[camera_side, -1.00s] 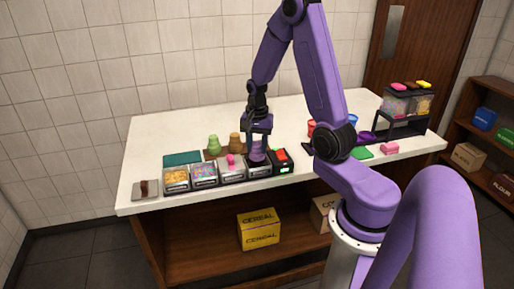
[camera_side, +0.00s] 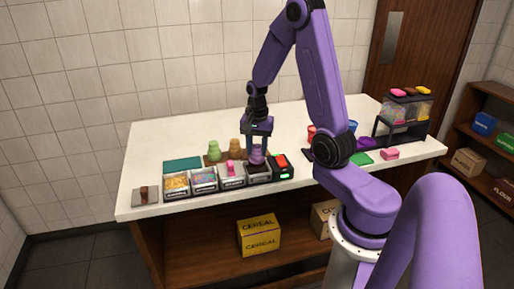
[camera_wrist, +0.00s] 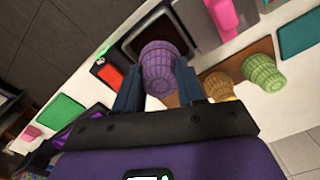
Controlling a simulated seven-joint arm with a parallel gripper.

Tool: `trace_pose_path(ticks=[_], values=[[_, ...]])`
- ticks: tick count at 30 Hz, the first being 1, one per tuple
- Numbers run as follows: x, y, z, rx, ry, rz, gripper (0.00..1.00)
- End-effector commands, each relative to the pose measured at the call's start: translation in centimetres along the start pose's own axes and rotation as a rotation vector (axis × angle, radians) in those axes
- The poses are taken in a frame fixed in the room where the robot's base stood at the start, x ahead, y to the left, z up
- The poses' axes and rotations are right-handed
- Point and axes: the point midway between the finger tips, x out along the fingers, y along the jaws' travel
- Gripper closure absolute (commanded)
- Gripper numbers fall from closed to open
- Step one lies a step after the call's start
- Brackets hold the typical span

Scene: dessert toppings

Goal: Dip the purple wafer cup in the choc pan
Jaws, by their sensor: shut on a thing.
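The purple wafer cup (camera_side: 258,155) is held between the fingers of my gripper (camera_side: 258,138), which is shut on it. In the wrist view the ribbed cup (camera_wrist: 158,67) sits upright between the two dark fingertips (camera_wrist: 158,84). The choc pan (camera_side: 258,178) is the dark-filled square pan at the right end of the row. In the wrist view its dark inside and pale rim (camera_wrist: 128,38) lie just beyond the cup. The cup's lower end is over or in the pan; its base is hidden, so I cannot tell if it touches the chocolate.
A black device with a red top (camera_side: 281,163) stands close to the pan's right. Other topping pans (camera_side: 204,180) line up to its left. A green cup (camera_side: 214,148) and a tan cup (camera_side: 236,148) stand behind. The back of the counter (camera_side: 190,128) is clear.

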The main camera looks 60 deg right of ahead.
Motion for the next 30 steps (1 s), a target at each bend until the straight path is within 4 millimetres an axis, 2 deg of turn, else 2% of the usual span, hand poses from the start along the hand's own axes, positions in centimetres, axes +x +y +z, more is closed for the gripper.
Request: trace_pose_path(ticks=[10, 24, 30], values=[[-0.3, 0.0, 0.0, 0.0, 0.001, -0.001, 0.78], [-4.1, -0.1, -0.1, 0.0, 0.002, -0.002, 0.78], [-4.5, 0.0, 0.0, 0.0, 0.0, 0.0, 0.78]])
